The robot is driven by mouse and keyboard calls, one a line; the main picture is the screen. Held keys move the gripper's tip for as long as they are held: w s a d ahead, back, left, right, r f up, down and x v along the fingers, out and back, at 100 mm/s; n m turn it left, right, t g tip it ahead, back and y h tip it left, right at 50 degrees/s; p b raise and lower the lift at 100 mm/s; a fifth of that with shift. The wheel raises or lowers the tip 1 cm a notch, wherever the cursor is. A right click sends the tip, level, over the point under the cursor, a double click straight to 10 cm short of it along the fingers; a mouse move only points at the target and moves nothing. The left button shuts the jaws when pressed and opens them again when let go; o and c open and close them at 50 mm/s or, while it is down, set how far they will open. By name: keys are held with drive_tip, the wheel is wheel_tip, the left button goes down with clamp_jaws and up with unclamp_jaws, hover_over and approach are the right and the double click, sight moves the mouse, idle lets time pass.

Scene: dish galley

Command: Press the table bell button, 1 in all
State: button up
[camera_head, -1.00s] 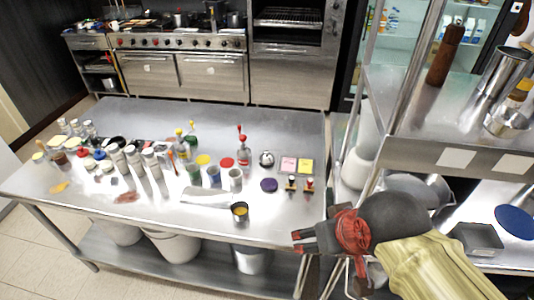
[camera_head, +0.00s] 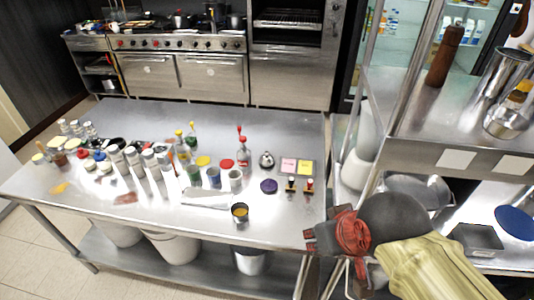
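The table bell (camera_head: 266,160) is a small silver dome with a dark base. It stands on the steel table toward its right end, just left of the pink and yellow note pads. My gripper (camera_head: 309,240) is at the table's front right corner, in front and to the right of the bell and well apart from it. Its two red-tipped fingers point left and look apart, with nothing between them.
Near the bell stand a red-topped bottle (camera_head: 243,158), a purple disc (camera_head: 268,186), two small stampers (camera_head: 291,185) and a cup (camera_head: 239,212). Several jars crowd the table's left. A steel shelf (camera_head: 455,150) stands at the right.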

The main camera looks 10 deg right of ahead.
clamp_jaws()
idle(1.4)
